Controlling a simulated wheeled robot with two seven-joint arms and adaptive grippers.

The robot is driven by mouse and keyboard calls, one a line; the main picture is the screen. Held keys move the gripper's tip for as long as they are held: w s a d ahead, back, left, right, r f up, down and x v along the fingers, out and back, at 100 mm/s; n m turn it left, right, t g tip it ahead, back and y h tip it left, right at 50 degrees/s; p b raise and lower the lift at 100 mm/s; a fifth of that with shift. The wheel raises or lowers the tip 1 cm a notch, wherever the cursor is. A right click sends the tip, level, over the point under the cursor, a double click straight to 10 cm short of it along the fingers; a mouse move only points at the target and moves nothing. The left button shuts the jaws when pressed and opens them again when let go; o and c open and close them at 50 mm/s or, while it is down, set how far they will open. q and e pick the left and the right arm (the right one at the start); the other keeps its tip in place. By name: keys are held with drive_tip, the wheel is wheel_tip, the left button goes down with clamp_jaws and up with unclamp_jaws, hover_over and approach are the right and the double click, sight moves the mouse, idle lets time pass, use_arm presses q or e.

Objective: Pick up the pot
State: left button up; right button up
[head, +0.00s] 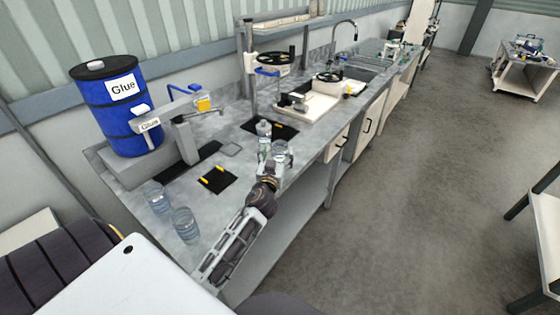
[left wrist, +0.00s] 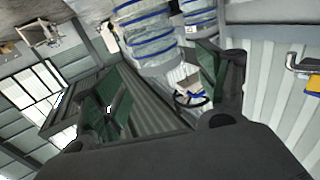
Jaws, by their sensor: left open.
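The likeliest pot is a clear, blue-banded container (head: 281,150) near the bench's front edge in the head view. My left gripper (head: 272,168) is just in front of it, partly overlapping its lower part. In the left wrist view a large clear container with blue bands (left wrist: 147,38) shows past the open fingers (left wrist: 157,78), and a second one (left wrist: 198,14) is beside it. I cannot tell whether the fingers touch it. Two similar clear containers, one farther left (head: 157,198) and one nearer (head: 186,226), stand on the bench. My right gripper is not in view.
A clear bottle (head: 264,135) stands just left of the container by my gripper. A blue glue drum (head: 115,110) and a dispenser (head: 183,130) stand at the back left. A black mat (head: 217,184) with yellow pieces lies on the bench.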

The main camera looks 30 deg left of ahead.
sight(279, 149)
use_arm(q)
drive_tip(key=shift+w, duration=0.25)
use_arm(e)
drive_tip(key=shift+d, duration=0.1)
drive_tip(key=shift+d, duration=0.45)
use_arm(q)
drive_tip(key=shift+w+a, duration=0.1)
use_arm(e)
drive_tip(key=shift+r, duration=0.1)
use_arm(q)
drive_tip(key=shift+w, duration=0.2)
drive_tip(key=shift+p+x, duration=0.7)
drive_tip(key=shift+x, duration=1.1)
drive_tip(key=shift+w+a, duration=0.15)
drive_tip(key=shift+w, duration=0.3)
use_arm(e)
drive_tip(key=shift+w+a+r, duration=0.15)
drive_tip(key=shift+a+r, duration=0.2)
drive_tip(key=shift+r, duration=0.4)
use_arm(q)
drive_tip(key=c, duration=1.5)
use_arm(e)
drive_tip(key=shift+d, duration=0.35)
use_arm(q)
drive_tip(key=shift+o, duration=0.2)
drive_tip(key=shift+r, duration=0.15)
